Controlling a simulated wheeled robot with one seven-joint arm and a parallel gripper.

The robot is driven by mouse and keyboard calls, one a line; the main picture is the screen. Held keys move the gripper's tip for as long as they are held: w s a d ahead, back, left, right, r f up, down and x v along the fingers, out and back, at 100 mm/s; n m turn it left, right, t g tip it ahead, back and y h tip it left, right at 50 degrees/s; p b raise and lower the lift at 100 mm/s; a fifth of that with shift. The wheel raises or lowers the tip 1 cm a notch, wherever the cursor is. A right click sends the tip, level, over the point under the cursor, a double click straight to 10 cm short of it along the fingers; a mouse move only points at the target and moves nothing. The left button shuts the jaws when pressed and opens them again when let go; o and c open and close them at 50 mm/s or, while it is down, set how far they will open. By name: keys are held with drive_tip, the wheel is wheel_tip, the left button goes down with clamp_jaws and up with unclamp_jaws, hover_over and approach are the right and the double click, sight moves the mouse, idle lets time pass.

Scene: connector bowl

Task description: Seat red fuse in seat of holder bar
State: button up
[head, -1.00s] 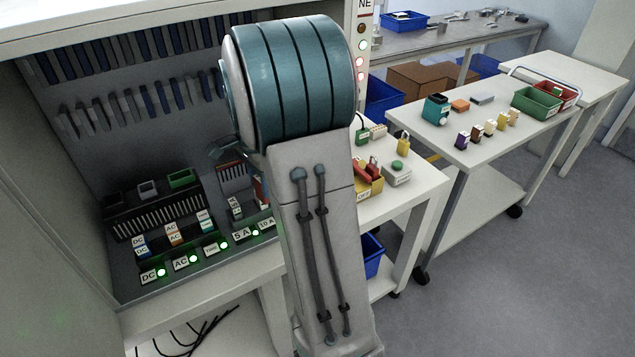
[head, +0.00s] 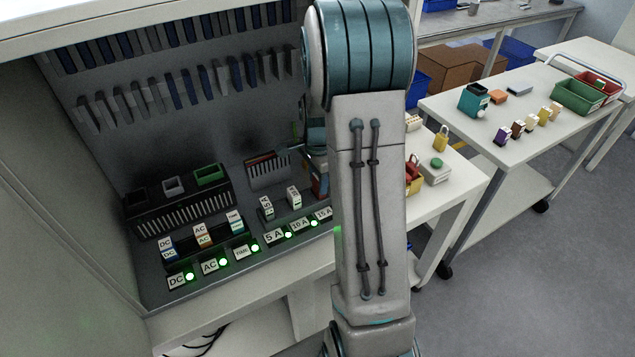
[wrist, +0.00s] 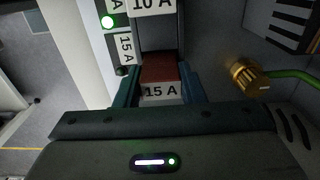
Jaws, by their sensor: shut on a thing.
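In the wrist view my gripper (wrist: 160,88) is shut on the red fuse (wrist: 160,70), one teal finger on each side. The fuse has a white 15 A label facing me. The holder bar (wrist: 155,35) lies ahead of it, with a 10 A fuse (wrist: 152,5) standing beyond. The bar's 15 A label (wrist: 126,48) is just left of the fuse; the lamp beside it is dark. The fuse's lower end and the seat are hidden, so I cannot tell how deep it sits. In the head view my arm covers most of the gripper; the 10 A fuse (head: 294,197) stands in the bar.
A brass knob (wrist: 250,78) with a green cable is close right of my gripper in the wrist view. A black ribbed block (head: 180,207) and a rear panel with slots stand left and behind. A cart (head: 510,100) with small parts is at right.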

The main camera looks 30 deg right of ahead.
drive_tip(key=shift+a+f, duration=0.1)
drive_tip(key=shift+f, duration=0.6)
drive_tip(key=shift+f, duration=0.1)
drive_tip(key=shift+f, duration=0.15)
drive_tip(key=o, duration=1)
drive_tip(key=shift+c, duration=0.2)
